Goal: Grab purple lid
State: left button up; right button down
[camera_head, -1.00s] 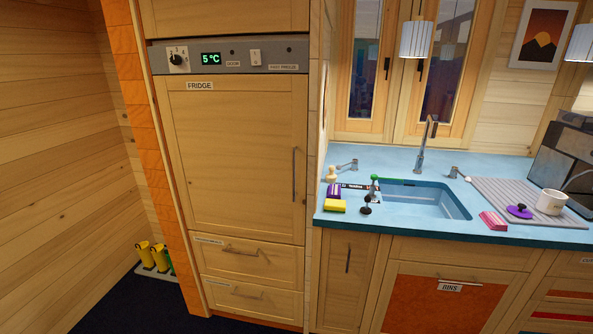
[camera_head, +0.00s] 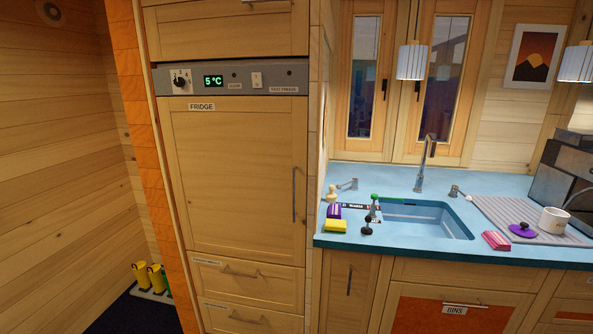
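The purple lid (camera_head: 523,230) is a flat disc with a dark knob on top. It lies on the grey ribbed drying mat (camera_head: 492,207) to the right of the sink, just left of a white mug (camera_head: 554,220). Neither of my grippers shows in the head view.
The blue counter (camera_head: 400,180) holds a sink (camera_head: 428,219) with a tall tap (camera_head: 425,165). A pink-red sponge or cloth (camera_head: 496,240) lies left of the lid. A yellow sponge (camera_head: 335,226) and small items stand left of the sink. A tall fridge (camera_head: 235,180) fills the left-centre.

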aim_at(521, 229)
jog(key=z, duration=1.55)
